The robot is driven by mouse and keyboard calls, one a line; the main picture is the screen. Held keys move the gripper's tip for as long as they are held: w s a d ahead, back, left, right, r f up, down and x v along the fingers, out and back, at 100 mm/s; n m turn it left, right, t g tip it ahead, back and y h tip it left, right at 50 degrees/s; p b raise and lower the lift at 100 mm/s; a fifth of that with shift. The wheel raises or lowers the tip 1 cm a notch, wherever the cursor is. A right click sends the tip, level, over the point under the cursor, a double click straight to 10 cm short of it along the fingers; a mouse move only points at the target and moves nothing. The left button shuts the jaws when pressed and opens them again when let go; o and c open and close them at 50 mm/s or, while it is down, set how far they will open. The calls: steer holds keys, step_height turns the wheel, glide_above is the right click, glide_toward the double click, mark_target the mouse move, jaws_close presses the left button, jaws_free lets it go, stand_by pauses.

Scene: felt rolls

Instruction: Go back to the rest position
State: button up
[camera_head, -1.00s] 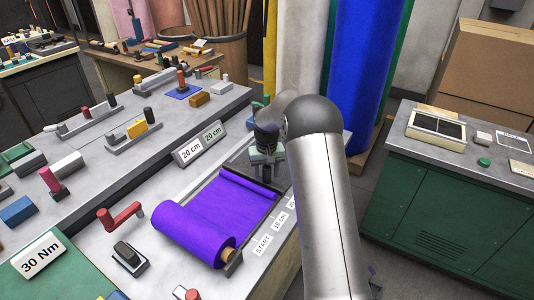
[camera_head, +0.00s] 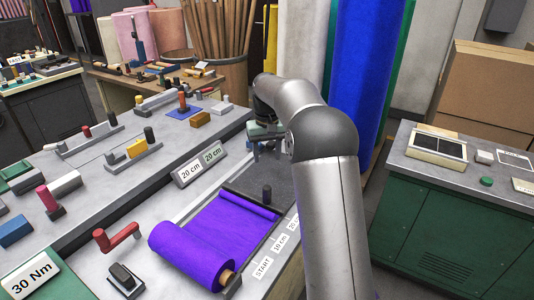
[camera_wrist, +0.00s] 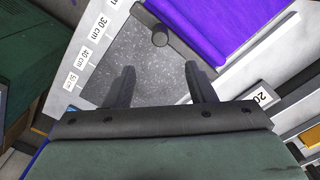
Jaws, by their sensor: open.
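My gripper (camera_wrist: 161,88) is open and empty in the wrist view, its two dark fingers apart above the bare grey speckled strip of the work surface. In the head view it shows only partly (camera_head: 264,143), beyond the far end of the purple felt, with my arm covering some of it. The purple felt roll (camera_head: 200,252) lies on the bench, its sheet unrolled away from the START label up to a dark bar (camera_head: 250,203). In the wrist view the felt's edge (camera_wrist: 200,25) lies beyond the fingers, apart from them.
A red crank (camera_head: 118,238) and a 20 cm sign (camera_head: 199,164) stand left of the felt. Tall upright rolls, one blue (camera_head: 362,80), stand behind my arm. A green cabinet (camera_head: 450,220) is at the right. A raised shelf with several small tools runs along the left.

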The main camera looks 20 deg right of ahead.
steer(key=s+a+r, duration=0.1)
steer(key=s+a, duration=0.2)
steer(key=s, duration=0.7)
steer(key=s+a+r, duration=0.1)
steer(key=s+a, duration=0.2)
steer(key=s, duration=0.7)
steer(key=s+f, duration=0.3)
steer(key=s, duration=0.6)
steer(key=s+a+f+n, duration=0.1)
steer(key=s+f, duration=0.2)
steer(key=s, duration=0.6)
steer(key=shift+s+a+f, duration=0.25)
steer(key=shift+s+a, duration=0.05)
